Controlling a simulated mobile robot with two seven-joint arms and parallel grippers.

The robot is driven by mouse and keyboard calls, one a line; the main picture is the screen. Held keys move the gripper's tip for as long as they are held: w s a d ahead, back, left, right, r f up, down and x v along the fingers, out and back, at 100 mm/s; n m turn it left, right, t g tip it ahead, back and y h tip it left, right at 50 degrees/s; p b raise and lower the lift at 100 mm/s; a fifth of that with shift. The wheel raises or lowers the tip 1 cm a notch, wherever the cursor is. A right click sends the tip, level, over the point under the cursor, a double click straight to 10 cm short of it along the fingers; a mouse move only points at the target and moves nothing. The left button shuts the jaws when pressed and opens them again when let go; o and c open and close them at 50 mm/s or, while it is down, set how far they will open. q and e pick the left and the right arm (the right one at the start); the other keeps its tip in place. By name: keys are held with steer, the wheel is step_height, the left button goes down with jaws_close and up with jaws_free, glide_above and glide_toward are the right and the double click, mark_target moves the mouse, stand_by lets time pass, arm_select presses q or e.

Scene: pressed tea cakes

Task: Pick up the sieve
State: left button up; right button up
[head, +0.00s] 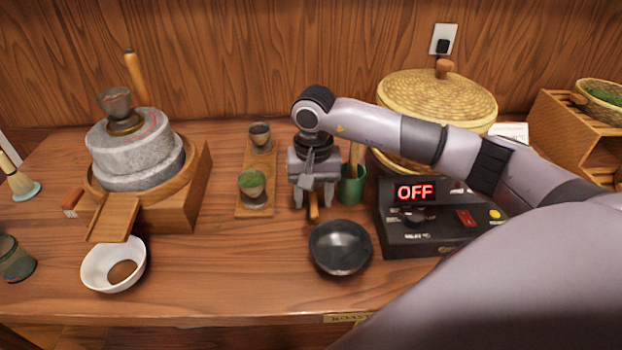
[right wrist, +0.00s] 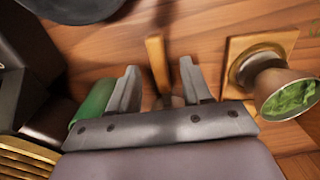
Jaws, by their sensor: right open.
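My right gripper (head: 313,196) is open and points down over the table, between the wooden board and the green cup. A thin wooden handle (head: 314,210) sticks out below it. In the right wrist view the handle (right wrist: 156,60) stands between the two spread fingers (right wrist: 158,80), with a gap on each side. The far end of this tool is hidden by the gripper, so I cannot tell whether it is the sieve. No sieve mesh shows clearly in either view. My left gripper is not in view.
A dark bowl (head: 340,247) stands just in front of the gripper. A green cup (head: 352,190) with wooden tools is close on the right, beside a black control box (head: 430,240). A wooden board (head: 243,200) with small cups stands left, then a stone mill (head: 135,150).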

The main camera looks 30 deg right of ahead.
steer(key=shift+f, duration=0.35)
jaws_close()
steer(key=shift+r, duration=0.15)
